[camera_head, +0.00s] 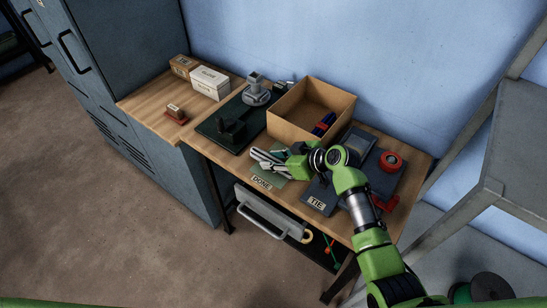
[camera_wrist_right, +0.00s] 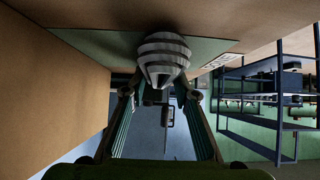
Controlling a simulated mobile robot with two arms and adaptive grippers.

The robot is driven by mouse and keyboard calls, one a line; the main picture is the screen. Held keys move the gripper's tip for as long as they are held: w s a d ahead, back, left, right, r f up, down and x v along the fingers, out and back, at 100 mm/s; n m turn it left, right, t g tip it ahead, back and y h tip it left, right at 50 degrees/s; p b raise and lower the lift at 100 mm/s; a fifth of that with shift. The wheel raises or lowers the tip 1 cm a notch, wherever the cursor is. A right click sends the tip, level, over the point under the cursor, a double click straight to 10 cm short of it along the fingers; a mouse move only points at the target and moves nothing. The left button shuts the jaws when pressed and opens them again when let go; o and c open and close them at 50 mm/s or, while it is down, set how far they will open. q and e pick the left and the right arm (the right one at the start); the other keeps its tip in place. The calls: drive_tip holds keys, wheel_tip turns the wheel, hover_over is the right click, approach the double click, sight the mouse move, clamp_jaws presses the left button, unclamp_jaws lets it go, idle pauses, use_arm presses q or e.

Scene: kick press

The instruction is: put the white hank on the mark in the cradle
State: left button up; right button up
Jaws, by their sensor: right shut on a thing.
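My right gripper (camera_head: 284,161) is low over the green mat labelled DONE (camera_head: 263,184), at the front of the workbench. It is shut on the white hank (camera_head: 264,158), a pale banded bundle. In the right wrist view the hank (camera_wrist_right: 163,58) sits between the fingertips, against or close to the green mat (camera_wrist_right: 85,45); I cannot tell whether they touch. A dark fixture labelled TIE (camera_head: 317,203) lies right of the mat, partly behind my arm. I cannot make out the cradle's mark. My left gripper is not in view.
An open cardboard box (camera_head: 289,126) with a blue and red item stands behind the gripper. A dark green press base (camera_head: 213,127) is to the left. A red spool (camera_head: 390,161) and a red part (camera_head: 386,202) lie to the right. A grey frame (camera_head: 510,150) stands at far right.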

drive_tip(key=shift+f, duration=0.2)
drive_tip(key=o, duration=1.2)
drive_tip(key=shift+d+r, duration=0.15)
drive_tip(key=shift+r, duration=0.1)
drive_tip(key=p+v, duration=0.3)
drive_tip(key=v, duration=0.1)
drive_tip(key=p+v, duration=0.3)
drive_tip(key=v, duration=0.2)
drive_tip(key=s+p+v, duration=0.1)
drive_tip(key=p+v, duration=0.2)
drive_tip(key=v, duration=0.1)
